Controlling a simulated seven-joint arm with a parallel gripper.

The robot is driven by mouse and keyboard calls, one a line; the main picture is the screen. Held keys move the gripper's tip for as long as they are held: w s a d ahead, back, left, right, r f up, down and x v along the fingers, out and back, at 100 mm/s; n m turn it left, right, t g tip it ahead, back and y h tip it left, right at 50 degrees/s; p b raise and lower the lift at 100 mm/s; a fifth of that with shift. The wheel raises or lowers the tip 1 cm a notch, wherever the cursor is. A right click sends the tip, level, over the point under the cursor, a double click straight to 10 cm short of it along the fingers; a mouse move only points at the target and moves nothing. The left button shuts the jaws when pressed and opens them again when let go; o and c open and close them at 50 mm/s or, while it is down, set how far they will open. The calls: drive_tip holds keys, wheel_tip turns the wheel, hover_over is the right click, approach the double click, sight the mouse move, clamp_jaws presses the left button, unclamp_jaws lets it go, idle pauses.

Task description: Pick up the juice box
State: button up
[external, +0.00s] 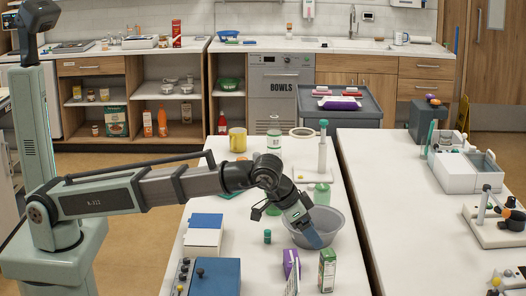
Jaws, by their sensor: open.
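Two small cartons stand near the front of the white table. One is a green and white carton (327,270), upright. The other is a purple carton (291,263) to its left, partly overlapped by a thin pale item. I cannot read their labels, so I cannot tell which is the juice box. My gripper (313,241) points down and right over the grey bowl (335,232), behind both cartons and apart from them. It is open. A blue piece shows at its end, against the bowl; its fingers are hard to make out.
A small green bottle (267,237) stands left of the bowl. Blue and white boxes (205,226) and a blue device (215,277) lie at the left. A stand with a green knob (322,155) rises behind the bowl. A dark gap separates the right table (420,235).

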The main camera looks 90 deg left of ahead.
sight(327, 253)
drive_tip(key=shift+x, duration=5.8)
drive_tip(key=shift+w+a, duration=0.1)
drive_tip(key=c, duration=1.2)
